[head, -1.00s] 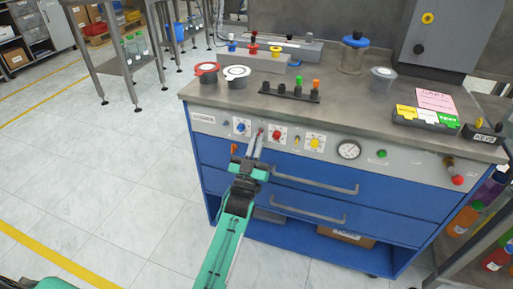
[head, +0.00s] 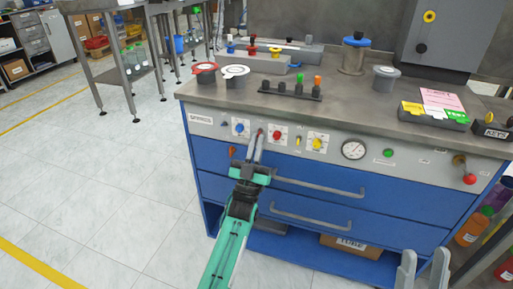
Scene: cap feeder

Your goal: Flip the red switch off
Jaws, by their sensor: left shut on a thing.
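The red switch (head: 261,131) is a small toggle on the grey front panel, just left of the red knob (head: 277,135). Only a bit of it shows between the fingertips, and its lever position is hidden. My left gripper (head: 259,136) is shut on it, reaching up from the front. My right gripper (head: 423,262) shows at the bottom right, with its two grey fingers apart and nothing between them.
A blue knob (head: 240,128) and a yellow knob (head: 318,143) flank the red one. A pressure gauge (head: 353,150) and a green button (head: 388,153) sit further right. Drawer handles (head: 320,188) stick out below. A red-tipped lever (head: 469,179) protrudes at the right.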

